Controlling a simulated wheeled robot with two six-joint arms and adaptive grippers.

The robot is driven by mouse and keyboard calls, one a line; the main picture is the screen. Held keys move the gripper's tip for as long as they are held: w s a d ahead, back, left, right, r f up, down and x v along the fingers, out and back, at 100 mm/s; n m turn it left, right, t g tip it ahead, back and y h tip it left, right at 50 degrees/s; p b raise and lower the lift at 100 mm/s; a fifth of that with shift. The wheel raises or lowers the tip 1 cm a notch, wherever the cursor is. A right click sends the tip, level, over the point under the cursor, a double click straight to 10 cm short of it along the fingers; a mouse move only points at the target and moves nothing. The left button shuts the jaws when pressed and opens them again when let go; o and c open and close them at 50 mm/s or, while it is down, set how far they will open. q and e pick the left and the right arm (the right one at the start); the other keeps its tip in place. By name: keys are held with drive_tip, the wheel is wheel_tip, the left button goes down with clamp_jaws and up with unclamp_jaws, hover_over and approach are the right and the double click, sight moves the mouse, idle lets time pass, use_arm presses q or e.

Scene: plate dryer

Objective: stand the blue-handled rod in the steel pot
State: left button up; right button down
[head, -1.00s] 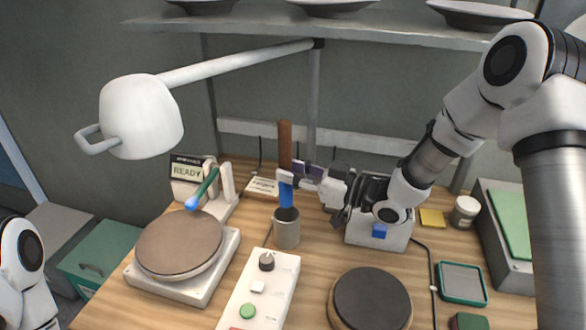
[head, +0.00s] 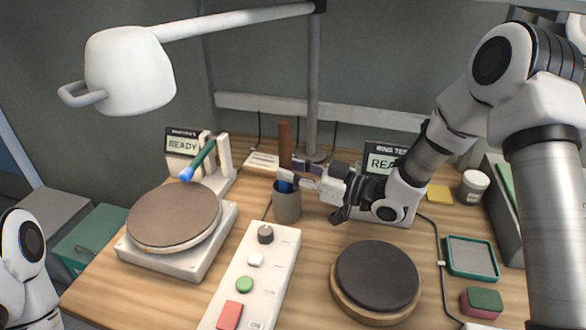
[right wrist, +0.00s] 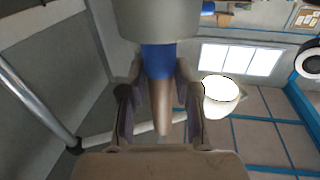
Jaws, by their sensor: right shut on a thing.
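The rod, with a brown shaft (head: 285,140) and a blue handle (head: 286,184), stands about upright with the blue end down. My right gripper (head: 288,176) is shut on the rod near where brown meets blue. The steel pot (head: 287,206) is right below the gripper, and the lower part of the blue handle is inside its mouth and hidden. In the right wrist view the pot (right wrist: 160,18) hides the blue end, while the brown end (right wrist: 162,108) shows between the fingers. My left gripper is out of view; only part of that arm shows at lower left.
A round plate unit (head: 172,217) stands left of the pot, with a green and blue stick (head: 199,160) above it. A white control box (head: 255,270) and a dark round plate (head: 377,276) are in front. A lamp head (head: 128,72) hangs at upper left.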

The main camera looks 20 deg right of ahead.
drive_tip(key=c, duration=0.7)
unclamp_jaws()
drive_tip(key=shift+c, duration=0.2)
drive_tip(key=shift+s+d, duration=0.1)
drive_tip(key=v, duration=0.7)
drive_tip(key=shift+d, duration=0.1)
drive_tip(key=shift+r, duration=0.1)
